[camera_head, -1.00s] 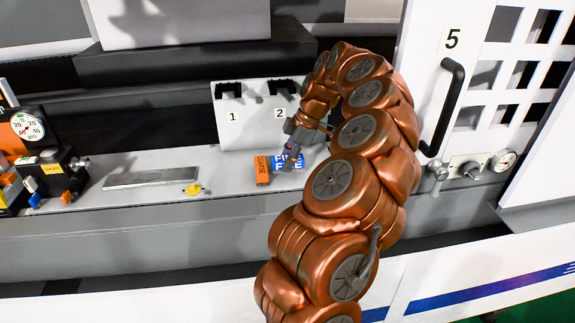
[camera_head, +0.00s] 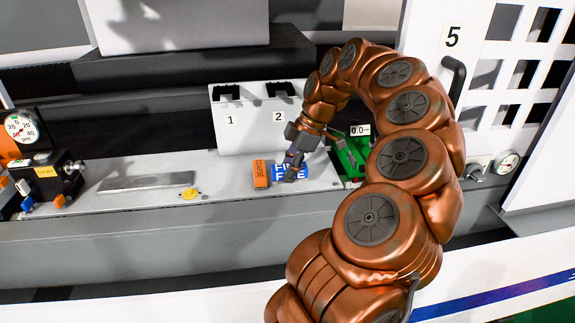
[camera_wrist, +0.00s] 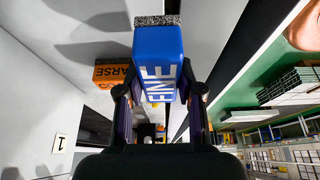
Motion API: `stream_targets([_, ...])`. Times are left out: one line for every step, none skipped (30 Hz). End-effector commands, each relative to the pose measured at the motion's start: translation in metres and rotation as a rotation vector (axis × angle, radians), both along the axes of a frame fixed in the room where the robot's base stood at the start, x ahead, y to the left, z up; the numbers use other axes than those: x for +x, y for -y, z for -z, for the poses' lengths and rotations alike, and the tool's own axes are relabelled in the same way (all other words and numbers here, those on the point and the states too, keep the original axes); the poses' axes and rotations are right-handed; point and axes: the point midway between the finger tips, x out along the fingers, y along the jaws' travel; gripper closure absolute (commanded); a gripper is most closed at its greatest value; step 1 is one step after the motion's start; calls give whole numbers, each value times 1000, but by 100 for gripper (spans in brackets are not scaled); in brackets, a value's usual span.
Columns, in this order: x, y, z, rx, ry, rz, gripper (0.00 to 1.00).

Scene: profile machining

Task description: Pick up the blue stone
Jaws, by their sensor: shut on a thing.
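The blue stone (camera_head: 278,171), lettered FINE, is at the right part of the grey ledge in the head view. In the wrist view the blue stone (camera_wrist: 158,50) fills the space between the two dark fingers, with a speckled grey end at the top. My gripper (camera_head: 292,176) comes down on it from the upper right and is shut on it; the gripper (camera_wrist: 161,96) also shows in the wrist view, with a finger on each side of the stone. The fingers cover part of the stone. I cannot tell whether it is clear of the ledge.
An orange stone (camera_head: 261,174) marked COARSE stands just left of the blue one. A flat metal bar (camera_head: 148,183) and a yellow knob (camera_head: 190,193) lie further left. A white panel (camera_head: 245,130) stands behind; a green device (camera_head: 350,158) is to the right.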

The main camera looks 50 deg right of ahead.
Motion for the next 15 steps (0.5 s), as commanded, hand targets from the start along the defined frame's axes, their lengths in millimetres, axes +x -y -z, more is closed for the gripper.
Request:
stream_targets([-7, -5, 0, -1, 4, 1, 100])
stream_targets([-11, -8, 0, -1, 4, 1, 100])
stream_targets([-16, -13, 0, -1, 3, 0, 100])
stream_targets([-20, -16, 0, -1, 3, 0, 100])
stream_targets([-23, -20, -1, -1, 4, -1, 100])
stream_targets([-28, -25, -2, -1, 4, -2, 100])
stream_targets([-32, -28, -3, -1, 4, -1, 100])
stream_targets([-36, -30, -3, -1, 3, 1, 100])
stream_targets([-40, -34, -3, -2, 2, 1, 100])
stream_targets([-44, -37, -4, -1, 3, 0, 100])
stream_targets([-47, -40, -5, -1, 3, 0, 100])
stream_targets([-51, -44, -5, -1, 3, 0, 100])
stream_targets([-54, -47, -6, -1, 2, 0, 100])
stream_targets([-57, -49, -6, -1, 2, 0, 100])
stream_targets([-60, -52, -6, -1, 2, 0, 100])
